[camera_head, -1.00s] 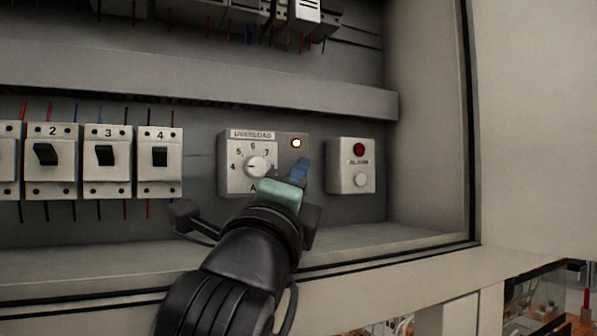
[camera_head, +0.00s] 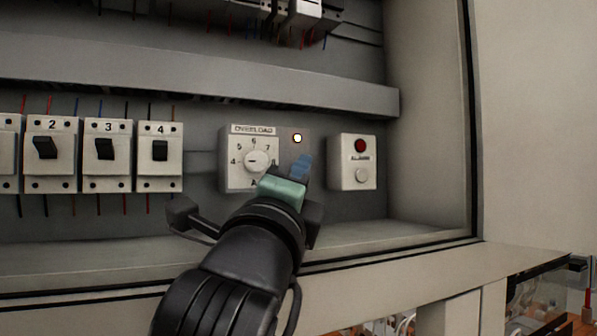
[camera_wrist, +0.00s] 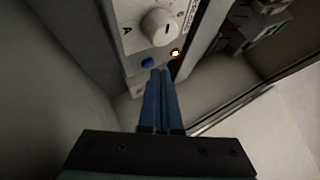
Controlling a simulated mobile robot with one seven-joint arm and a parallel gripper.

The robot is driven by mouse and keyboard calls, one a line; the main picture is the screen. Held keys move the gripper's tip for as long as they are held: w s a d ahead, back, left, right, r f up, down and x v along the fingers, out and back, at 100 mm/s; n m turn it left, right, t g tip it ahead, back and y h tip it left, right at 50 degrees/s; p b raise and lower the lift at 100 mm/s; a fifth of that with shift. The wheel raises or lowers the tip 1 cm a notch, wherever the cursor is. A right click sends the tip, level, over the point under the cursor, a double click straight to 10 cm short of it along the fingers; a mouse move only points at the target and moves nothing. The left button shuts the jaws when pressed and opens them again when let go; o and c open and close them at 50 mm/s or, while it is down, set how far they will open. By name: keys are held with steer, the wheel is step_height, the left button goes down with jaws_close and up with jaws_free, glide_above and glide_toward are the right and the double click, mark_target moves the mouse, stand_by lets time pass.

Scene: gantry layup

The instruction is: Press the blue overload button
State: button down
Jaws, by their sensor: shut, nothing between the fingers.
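The overload unit (camera_head: 231,178) is a pale box with a numbered dial (camera_head: 257,161) and a lit amber-white lamp (camera_head: 297,138) on its darker right part. In the wrist view the dial (camera_wrist: 160,27) and lit lamp (camera_wrist: 175,53) show beyond my fingers. The blue overload button (camera_wrist: 148,62) shows just left of my fingertips; it is hidden behind my gripper in the head view. My gripper (camera_head: 304,160) has its blue fingers together and empty, pointing at the unit below the lamp. The wrist view also shows my gripper (camera_wrist: 160,73). I cannot tell whether the fingertips touch the unit.
The alarm box (camera_head: 352,180), with a red lamp and a pale button, is close on the right. Several numbered breakers (camera_head: 105,160) line the left. A grey duct (camera_head: 200,83) runs above and the cabinet's ledge (camera_head: 400,235) below.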

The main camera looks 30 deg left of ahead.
steer(key=shift+f, duration=0.45)
steer(key=shift+s+d+f+b, duration=0.15)
steer(key=shift+d+b, duration=0.05)
steer(key=shift+d, duration=0.15)
steer(key=shift+s+d+f+b, duration=0.1)
steer(key=shift+d+b, duration=0.05)
steer(key=shift+d, duration=0.2)
steer(key=s+d, duration=0.2)
steer(key=d, duration=0.1)
steer(key=shift+s+d+r, duration=0.1)
steer(key=shift+s+r, duration=0.1)
steer(key=shift+r, duration=0.2)
steer(key=shift+w+a, duration=0.15)
steer(key=shift+a, duration=0.3)
steer(key=shift+d+r, duration=0.15)
steer(key=shift+d, duration=0.1)
steer(key=shift+a, duration=0.2)
